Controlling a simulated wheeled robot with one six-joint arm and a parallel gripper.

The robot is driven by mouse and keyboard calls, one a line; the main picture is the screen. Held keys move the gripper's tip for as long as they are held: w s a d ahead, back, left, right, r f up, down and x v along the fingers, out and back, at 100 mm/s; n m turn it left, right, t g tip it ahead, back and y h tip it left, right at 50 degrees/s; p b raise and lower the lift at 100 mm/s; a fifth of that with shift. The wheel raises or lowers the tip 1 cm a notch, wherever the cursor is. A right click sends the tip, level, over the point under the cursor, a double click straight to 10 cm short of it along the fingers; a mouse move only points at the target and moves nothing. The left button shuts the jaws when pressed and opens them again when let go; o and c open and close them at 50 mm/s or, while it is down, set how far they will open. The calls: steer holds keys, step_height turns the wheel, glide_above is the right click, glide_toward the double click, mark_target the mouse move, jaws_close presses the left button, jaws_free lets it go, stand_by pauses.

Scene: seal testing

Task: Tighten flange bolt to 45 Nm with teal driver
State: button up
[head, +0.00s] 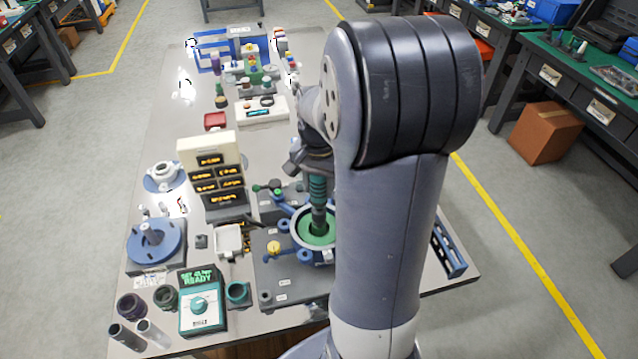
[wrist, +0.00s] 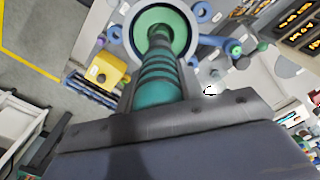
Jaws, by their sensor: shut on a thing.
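My gripper (head: 312,158) is shut on the teal driver (head: 318,190), which has dark ridges and points down. In the wrist view the driver (wrist: 157,85) runs from the jaws toward a round pale-rimmed fixture with a green inside (wrist: 182,30). In the head view the driver's lower end is over or inside this fixture (head: 318,238). The flange bolt is not distinguishable, and I cannot tell whether the tip touches it.
My arm hides the table's right middle. Blue and yellow clamp knobs (head: 273,248) surround the fixture. A cream display panel (head: 212,170) stands left of it, with a blue disc stand (head: 155,243) farther left. Several dark cups stand at the front left. A blue rack (head: 449,250) lies right of my arm.

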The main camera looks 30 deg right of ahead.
steer(key=shift+f+b, duration=0.4)
steer(key=shift+f, duration=0.3)
stand_by(1.6)
steer(key=shift+r, duration=0.1)
steer(key=shift+r+p, duration=2.1)
steer(key=shift+r, duration=0.35)
